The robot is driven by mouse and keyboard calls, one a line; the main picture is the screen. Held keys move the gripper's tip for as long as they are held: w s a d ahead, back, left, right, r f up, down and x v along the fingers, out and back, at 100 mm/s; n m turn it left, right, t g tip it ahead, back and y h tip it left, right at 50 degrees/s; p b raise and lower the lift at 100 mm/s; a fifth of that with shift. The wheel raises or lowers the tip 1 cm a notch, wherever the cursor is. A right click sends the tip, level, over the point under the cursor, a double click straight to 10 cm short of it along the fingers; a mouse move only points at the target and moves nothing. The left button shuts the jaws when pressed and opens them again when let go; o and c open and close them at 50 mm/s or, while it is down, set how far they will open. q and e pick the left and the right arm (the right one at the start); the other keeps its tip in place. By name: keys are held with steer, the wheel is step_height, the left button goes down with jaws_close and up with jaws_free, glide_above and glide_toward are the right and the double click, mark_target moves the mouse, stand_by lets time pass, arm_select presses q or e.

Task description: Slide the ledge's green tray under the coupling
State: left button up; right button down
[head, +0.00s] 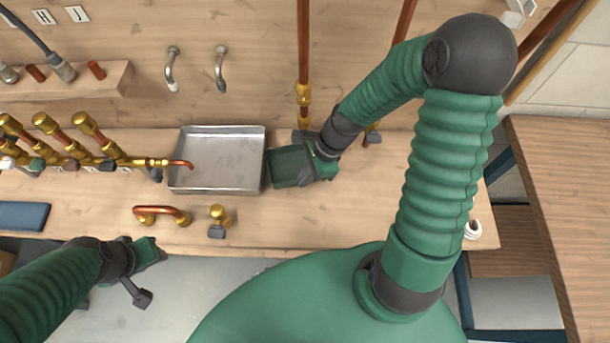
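The green tray (285,167) is a small, dark green, shallow piece on the ledge, just right of a metal tray. My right gripper (313,167) is at the green tray's right end and overlaps it; its fingertips are too hidden to tell whether they grip it. A brass coupling (303,95) is on the vertical copper pipe behind and above the tray. My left gripper (152,252) is in front of the ledge at lower left, away from the tray; its finger gap is not clear.
The metal tray (222,162) lies left of the green tray, with a copper spout (180,163) over its left edge. A copper elbow (162,214) and a brass valve (218,220) lie in front. Several brass valves line the left. The ledge right of my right gripper is mostly clear.

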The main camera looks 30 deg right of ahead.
steer(key=shift+w, duration=0.1)
stand_by(0.5)
steer(key=shift+w+d+r+p, duration=0.1)
steer(key=shift+w+d+p, duration=0.05)
steer(key=shift+d+p, duration=0.2)
steer(key=shift+d, duration=0.7)
steer(key=c, duration=1.6)
jaws_free()
steer(key=shift+w+a, duration=0.15)
steer(key=shift+w, duration=0.05)
arm_select(q)
steer(key=shift+w+d+r, duration=0.15)
steer(key=shift+d+r, duration=0.15)
steer(key=shift+d, duration=0.1)
arm_select(e)
steer(key=shift+s, duration=0.1)
